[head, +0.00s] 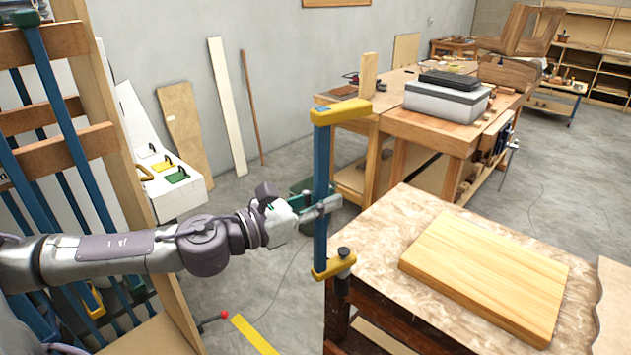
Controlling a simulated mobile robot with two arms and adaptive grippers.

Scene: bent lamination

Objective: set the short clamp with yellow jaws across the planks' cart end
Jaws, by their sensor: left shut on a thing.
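My left gripper (325,207) is shut on the blue bar of the short clamp with yellow jaws (321,180). The clamp hangs upright, with one yellow jaw at the top and the other, with its screw, at the bottom. It is in the air at the left of the near bench, apart from the planks. The planks (485,272) lie flat as one pale wooden panel on the bench top (385,235). I cannot tell from this view which end of them is the cart end. My right gripper is not in view.
A rack (85,140) with blue clamps and a white cabinet (180,198) with coloured handles stand at the left. A workbench (425,125) with a grey case (447,100) is behind. A wavy-edged board (612,305) is at the right edge. Bare floor lies between.

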